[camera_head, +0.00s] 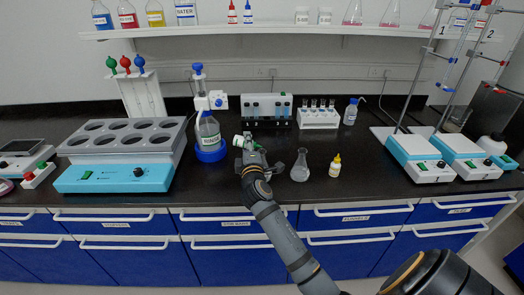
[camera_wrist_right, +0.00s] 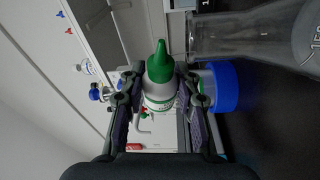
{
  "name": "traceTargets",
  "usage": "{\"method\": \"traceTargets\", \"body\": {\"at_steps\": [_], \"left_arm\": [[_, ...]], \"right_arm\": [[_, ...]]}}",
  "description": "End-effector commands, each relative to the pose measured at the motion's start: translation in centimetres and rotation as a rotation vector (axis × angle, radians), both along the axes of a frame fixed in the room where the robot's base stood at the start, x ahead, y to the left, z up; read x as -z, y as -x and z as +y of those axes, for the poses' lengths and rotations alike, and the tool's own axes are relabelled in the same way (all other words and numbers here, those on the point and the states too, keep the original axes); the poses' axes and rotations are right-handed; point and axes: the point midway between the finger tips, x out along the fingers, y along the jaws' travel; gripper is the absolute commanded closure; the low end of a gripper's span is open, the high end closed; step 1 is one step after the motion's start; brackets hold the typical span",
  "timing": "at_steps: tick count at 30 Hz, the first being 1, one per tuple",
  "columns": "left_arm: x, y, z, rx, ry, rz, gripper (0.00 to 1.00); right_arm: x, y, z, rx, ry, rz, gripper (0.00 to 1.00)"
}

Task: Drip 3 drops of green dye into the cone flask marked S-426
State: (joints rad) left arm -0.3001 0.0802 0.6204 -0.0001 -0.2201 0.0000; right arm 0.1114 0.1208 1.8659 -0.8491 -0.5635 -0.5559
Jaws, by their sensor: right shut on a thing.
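My right gripper (camera_head: 246,143) is shut on a small white dropper bottle with a green nozzle and green collar (camera_wrist_right: 159,97), which is the green dye. The fingers press on both sides of its body. In the head view the bottle (camera_head: 237,140) is small and partly covered by the gripper. A clear cone flask (camera_head: 300,168) stands on the black bench to the right of the gripper, apart from it. Its glass also fills the upper right of the wrist view (camera_wrist_right: 255,38). No S-426 label is readable on it. My left gripper is not in view.
A yellow-capped dropper bottle (camera_head: 335,166) stands right of the flask. Racks (camera_head: 318,119) stand behind. A multi-well heater (camera_head: 114,178) is at left, and stirrers with stands (camera_head: 420,172) are at right.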

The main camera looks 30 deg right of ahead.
Motion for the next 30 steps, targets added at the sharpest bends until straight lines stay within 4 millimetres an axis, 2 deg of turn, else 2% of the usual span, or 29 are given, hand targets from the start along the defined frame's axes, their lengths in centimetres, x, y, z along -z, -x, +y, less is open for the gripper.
{"method": "traceTargets", "body": {"at_steps": [1, 12, 30], "left_arm": [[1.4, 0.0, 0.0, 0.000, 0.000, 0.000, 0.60], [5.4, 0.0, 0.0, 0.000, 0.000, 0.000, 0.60], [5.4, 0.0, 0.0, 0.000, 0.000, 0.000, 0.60]], "right_arm": [[0.6, 0.0, 0.0, 0.000, -0.017, -0.022, 0.86], [-0.6, 0.2, -0.2, -0.001, -0.150, -0.160, 0.86], [-1.1, 0.2, -0.2, -0.001, -0.169, -0.177, 0.86]]}}
